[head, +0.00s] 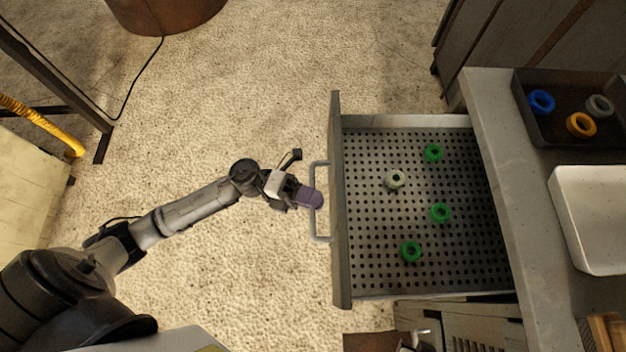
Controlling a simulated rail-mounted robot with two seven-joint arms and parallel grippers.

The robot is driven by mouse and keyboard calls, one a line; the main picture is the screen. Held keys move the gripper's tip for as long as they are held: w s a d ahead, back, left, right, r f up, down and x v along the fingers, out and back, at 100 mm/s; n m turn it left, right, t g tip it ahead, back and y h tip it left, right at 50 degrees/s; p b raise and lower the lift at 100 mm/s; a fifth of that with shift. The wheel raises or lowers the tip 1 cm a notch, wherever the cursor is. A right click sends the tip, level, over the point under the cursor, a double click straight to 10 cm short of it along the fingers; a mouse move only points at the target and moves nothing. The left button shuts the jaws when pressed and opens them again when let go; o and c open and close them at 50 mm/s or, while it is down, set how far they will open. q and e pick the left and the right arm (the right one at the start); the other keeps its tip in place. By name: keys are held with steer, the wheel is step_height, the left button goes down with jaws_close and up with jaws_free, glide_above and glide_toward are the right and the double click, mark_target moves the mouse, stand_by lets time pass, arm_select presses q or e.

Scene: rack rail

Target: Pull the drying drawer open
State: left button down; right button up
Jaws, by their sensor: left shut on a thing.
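The drying drawer (372,270) stands well out from the counter, with its perforated metal floor in view. Several green rings (433,152) and one pale ring (394,180) lie on that floor. The bar handle (320,231) is on the drawer's front panel, on its left side in the head view. My left gripper (311,199) is at the middle of the handle and is shut on it; its purple fingers cover that part of the bar. My right gripper is not in view.
On the counter (490,110) at the right are a dark tray (560,136) with blue, orange and grey rings, and a white basin (565,235). A brown round object (165,15) stands at the top left. The floor left of the drawer is mostly clear.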

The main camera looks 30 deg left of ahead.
arm_select(q)
steer(key=c, duration=1.1)
jaws_free()
steer(key=shift+c, duration=0.2)
steer(key=p+v, duration=0.2)
steer(key=v, duration=1.2)
